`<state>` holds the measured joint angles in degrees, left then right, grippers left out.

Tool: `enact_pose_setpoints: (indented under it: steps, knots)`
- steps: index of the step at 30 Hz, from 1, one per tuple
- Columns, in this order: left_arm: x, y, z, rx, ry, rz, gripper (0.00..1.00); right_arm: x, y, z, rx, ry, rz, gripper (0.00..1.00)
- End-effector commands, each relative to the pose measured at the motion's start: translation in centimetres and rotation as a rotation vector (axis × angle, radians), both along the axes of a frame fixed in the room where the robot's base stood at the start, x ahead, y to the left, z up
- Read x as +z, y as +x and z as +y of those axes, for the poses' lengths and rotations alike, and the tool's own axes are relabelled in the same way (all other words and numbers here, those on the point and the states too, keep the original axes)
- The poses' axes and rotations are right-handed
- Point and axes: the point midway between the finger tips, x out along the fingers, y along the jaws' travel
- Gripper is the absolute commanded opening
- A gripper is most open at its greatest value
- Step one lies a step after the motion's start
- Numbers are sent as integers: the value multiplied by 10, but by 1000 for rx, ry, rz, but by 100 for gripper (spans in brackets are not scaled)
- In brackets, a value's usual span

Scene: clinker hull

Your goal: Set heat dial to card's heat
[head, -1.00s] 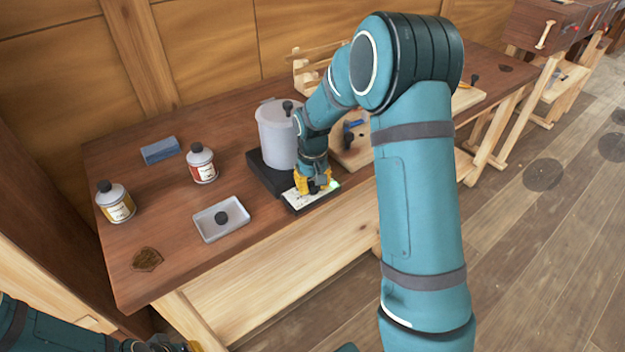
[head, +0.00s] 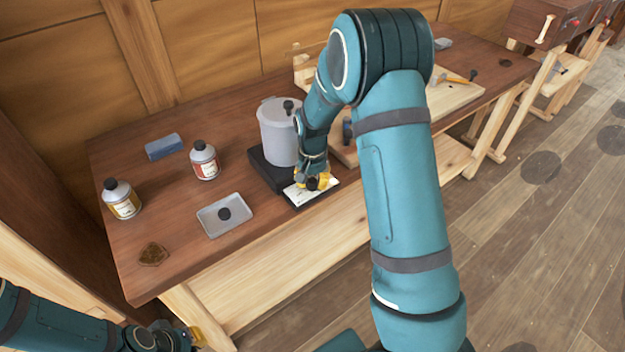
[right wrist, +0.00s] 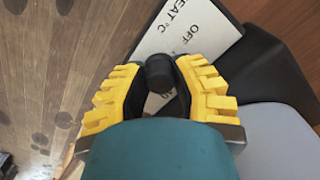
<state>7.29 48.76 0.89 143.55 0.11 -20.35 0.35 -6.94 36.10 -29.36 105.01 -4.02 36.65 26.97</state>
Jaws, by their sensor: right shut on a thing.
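The heat dial is a black knob (right wrist: 159,72) on a white panel (right wrist: 193,28) in the right wrist view. The panel reads "HEAT °C" and "OFF"; its other marks are mostly hidden. My right gripper (right wrist: 158,80) is shut on the knob. In the head view, my right gripper (head: 313,183) is over the white panel (head: 300,196) at the front of a black heater base (head: 268,176). A grey lidded pot (head: 278,135) stands on the base. My left gripper (head: 190,338) is low at the left, off the bench; its jaws are unclear. I cannot make out a card.
A wooden board (head: 455,92) with tools lies at the right.

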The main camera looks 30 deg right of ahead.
Motion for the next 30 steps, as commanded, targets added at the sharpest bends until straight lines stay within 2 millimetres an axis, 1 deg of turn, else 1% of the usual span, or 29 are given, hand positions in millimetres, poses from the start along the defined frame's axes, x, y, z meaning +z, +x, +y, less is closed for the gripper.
enact_pose_setpoints:
  steps: [10, 11, 12, 13, 23, 26, 30]
  knots:
    - [0, 0, 0, 0, 0, -1, 0, -2, -2, 1, 0, 3, 8, 0]
    - [0, 0, 0, 0, 0, -1, 0, -2, -2, 1, 0, 3, 8, 35]
    - [0, 0, 0, 0, 0, -1, 0, -2, -2, 1, 0, 2, 7, 49]
    - [0, 0, 0, 0, 0, 0, 0, -2, -2, 1, 0, 2, 7, 59]
    - [0, 0, 0, 0, 0, -1, 0, 3, 1, 1, 0, 1, -3, 60]
    - [0, 0, 0, 0, 0, -1, 0, 13, 2, 1, 0, 1, -8, 60]
    - [0, 0, 0, 0, 0, -1, 0, 33, 2, 0, 0, 1, -8, 60]
